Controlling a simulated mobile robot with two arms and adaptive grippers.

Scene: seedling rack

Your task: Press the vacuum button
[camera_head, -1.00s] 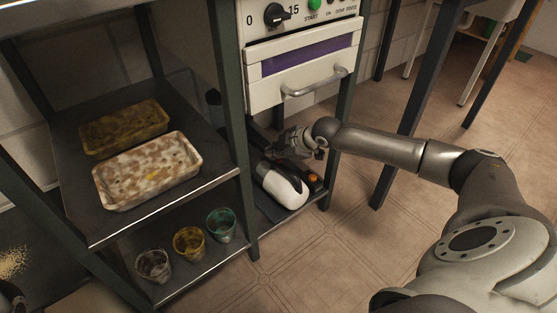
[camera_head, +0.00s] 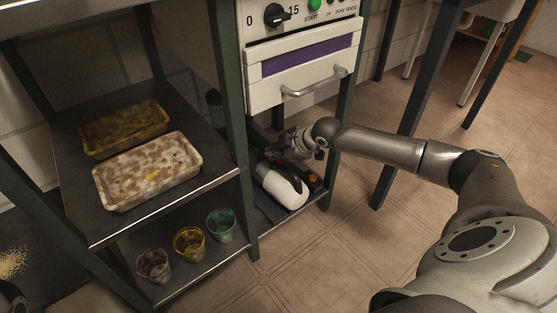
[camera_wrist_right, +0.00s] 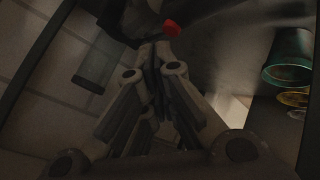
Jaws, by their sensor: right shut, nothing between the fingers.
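The vacuum (camera_head: 283,188), a white and black body, lies on the low dark shelf under the white appliance. A small orange part (camera_head: 313,178) shows at its right in the head view. My right gripper (camera_head: 274,153) is over the rear of the vacuum, shut and empty. In the right wrist view its closed fingertips (camera_wrist_right: 160,48) point toward a dark body, with a small red part (camera_wrist_right: 172,28) just beyond them. I cannot tell whether they touch it, or whether it is the vacuum button. My left gripper cannot be made out.
The white appliance's drawer handle (camera_head: 314,84) is above my right gripper. A dark green rack post (camera_head: 236,150) stands left of the vacuum. Trays (camera_head: 150,196) and several cups (camera_head: 221,240) stand on the left shelves.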

